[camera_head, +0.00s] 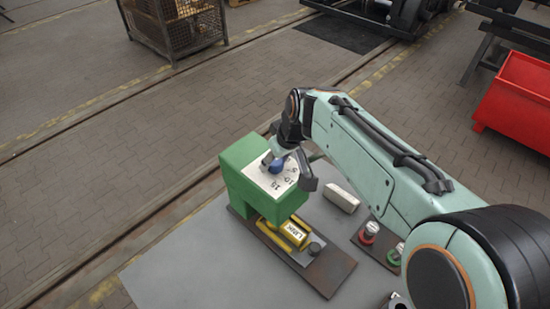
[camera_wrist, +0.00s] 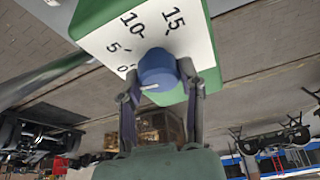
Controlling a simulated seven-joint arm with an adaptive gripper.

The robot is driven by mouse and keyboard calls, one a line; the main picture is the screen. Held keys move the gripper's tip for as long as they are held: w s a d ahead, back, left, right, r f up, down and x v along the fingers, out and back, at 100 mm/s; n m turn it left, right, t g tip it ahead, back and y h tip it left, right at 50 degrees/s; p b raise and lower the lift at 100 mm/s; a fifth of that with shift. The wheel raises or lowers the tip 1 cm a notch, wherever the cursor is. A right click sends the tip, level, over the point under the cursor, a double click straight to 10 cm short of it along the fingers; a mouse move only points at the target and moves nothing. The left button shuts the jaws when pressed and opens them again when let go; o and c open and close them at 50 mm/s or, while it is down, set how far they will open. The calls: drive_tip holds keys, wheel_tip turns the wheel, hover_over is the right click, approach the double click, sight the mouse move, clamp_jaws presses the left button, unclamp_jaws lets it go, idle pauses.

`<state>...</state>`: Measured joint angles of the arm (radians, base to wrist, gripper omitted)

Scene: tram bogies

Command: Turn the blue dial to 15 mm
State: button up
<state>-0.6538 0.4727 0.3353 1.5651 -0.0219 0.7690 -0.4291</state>
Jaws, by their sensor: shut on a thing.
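The blue dial (camera_head: 277,166) sits on the white scale plate (camera_head: 264,182) on top of a green housing (camera_head: 243,170). In the wrist view the dial (camera_wrist: 157,70) has a white line on its face pointing to the left, toward the low end of the scale; I cannot tell the exact reading. The marks 0, 5, 10 and 15 show on the plate (camera_wrist: 150,40), with 15 at the upper right. My gripper (camera_wrist: 161,76) is shut on the dial, one finger on each side. In the head view my gripper (camera_head: 284,164) partly covers the dial and numbers.
Below the housing is a yellow labelled block (camera_head: 293,233) on a brown base (camera_head: 325,272). A pale block (camera_head: 341,197) and red and green knobs (camera_head: 370,231) lie to the right on the grey table (camera_head: 180,265). A red bin (camera_head: 517,100) and wire crate (camera_head: 178,28) stand farther off.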

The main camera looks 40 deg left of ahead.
drive_tip(key=m+t, duration=0.1)
drive_tip(key=m, duration=0.2)
drive_tip(key=m+t+h, duration=0.1)
drive_tip(key=m, duration=0.2)
drive_tip(key=shift+f, duration=0.1)
drive_tip(key=m+h, duration=0.1)
drive_tip(key=m, duration=0.2)
drive_tip(key=m+t+h, duration=0.1)
drive_tip(key=m, duration=0.1)
drive_tip(key=shift+m+t, duration=0.3)
drive_tip(key=shift+m, duration=0.1)
drive_tip(key=m+h, duration=0.1)
drive_tip(key=m, duration=0.2)
drive_tip(key=m+h, duration=0.1)
drive_tip(key=m, duration=0.2)
drive_tip(key=shift+h, duration=0.3)
drive_tip(key=shift+m+g+h, duration=0.2)
drive_tip(key=shift+m+h, duration=0.25)
drive_tip(key=shift+m, duration=0.9)
drive_tip(key=shift+m+g+h, duration=0.2)
drive_tip(key=shift+m+h, duration=0.25)
drive_tip(key=shift+m, duration=0.9)
drive_tip(key=o, duration=1.1)
drive_tip(key=shift+o, duration=0.2)
wheel_tip(320, 180, up, 10)
drive_tip(key=shift+r, duration=0.1)
